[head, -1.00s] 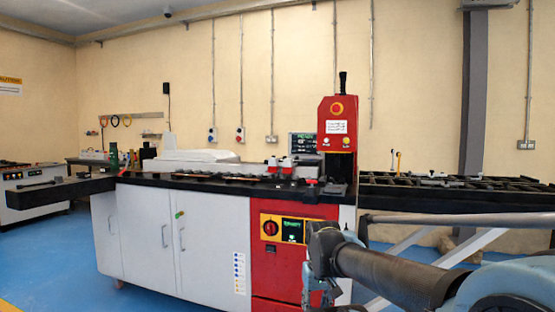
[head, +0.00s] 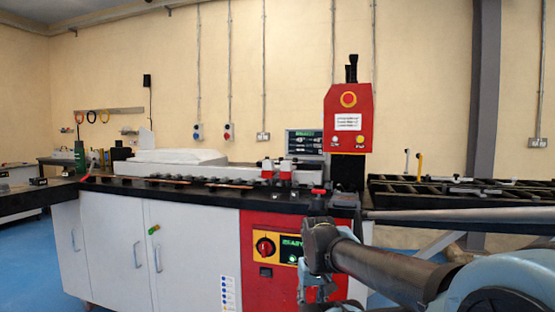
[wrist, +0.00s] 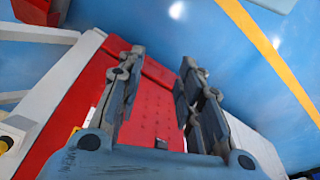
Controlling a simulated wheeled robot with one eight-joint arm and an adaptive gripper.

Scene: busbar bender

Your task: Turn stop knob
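The red and white bending machine (head: 190,258) stands in front of me. A red rotary knob (head: 265,247) sits on a yellow plate on the red front panel, left of a green-lit display. A small red-topped knob (head: 318,190) stands at the black bench edge, just above my arm. I cannot tell which is the stop knob. My gripper (wrist: 160,62) is open and empty, in front of the red panel's right side; its fingers are hard to make out in the head view.
The black bench top (head: 140,188) carries red clamps (head: 285,168) and a metal strip. A slatted black table (head: 460,190) extends right behind my arm. White cabinet doors (head: 180,255) fill the front left. Blue floor (wrist: 215,45) is free in front.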

